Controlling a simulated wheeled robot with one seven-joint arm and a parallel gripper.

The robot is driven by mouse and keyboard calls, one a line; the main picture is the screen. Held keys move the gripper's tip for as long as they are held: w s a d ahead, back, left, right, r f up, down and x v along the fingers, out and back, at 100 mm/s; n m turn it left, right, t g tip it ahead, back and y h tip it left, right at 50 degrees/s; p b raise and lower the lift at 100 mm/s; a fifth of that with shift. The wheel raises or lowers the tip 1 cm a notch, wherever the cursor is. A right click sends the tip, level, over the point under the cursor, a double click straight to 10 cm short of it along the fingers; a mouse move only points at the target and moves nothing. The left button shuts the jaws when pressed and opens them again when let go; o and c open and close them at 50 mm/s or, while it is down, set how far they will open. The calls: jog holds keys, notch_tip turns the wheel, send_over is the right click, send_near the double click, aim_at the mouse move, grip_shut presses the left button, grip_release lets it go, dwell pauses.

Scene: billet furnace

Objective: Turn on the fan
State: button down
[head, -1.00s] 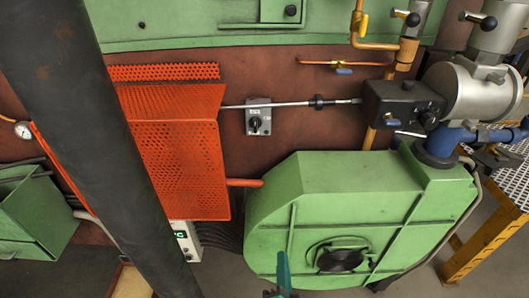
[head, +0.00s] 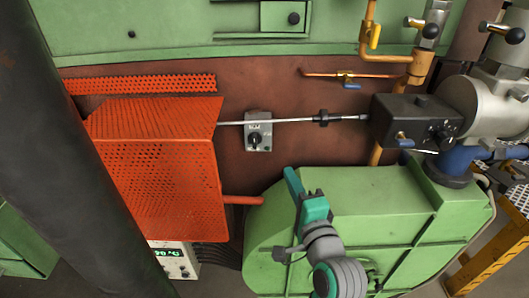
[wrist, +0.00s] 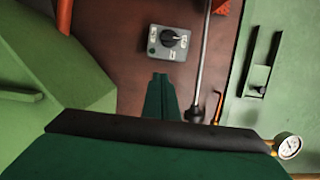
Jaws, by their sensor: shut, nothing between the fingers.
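The green fan housing (head: 390,205) stands at the lower right of the head view. A grey switch box (head: 258,131) with a black rotary knob (head: 254,139) is on the red-brown wall above and left of it. In the wrist view the switch box (wrist: 169,43) is at the top centre, with its knob (wrist: 169,38) facing me. My gripper (head: 290,172) is in front of the fan housing, below and right of the switch in the head view. Its teal fingers (wrist: 160,77) are together and empty, apart from the knob in the wrist view.
A metal rod (head: 290,121) runs across the wall just above the switch to a black actuator box (head: 415,121). An orange perforated guard (head: 160,180) stands left of the switch. A pressure gauge (wrist: 288,146) shows at the lower right of the wrist view.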

send_near(261, 142)
jog(key=w+d, duration=0.3)
jog(key=w, duration=0.2)
jog(key=a, duration=0.3)
jog(key=shift+f, duration=0.3)
jog(key=shift+w+a, duration=0.15)
jog(key=shift+a, duration=0.6)
jog(key=shift+d, duration=0.1)
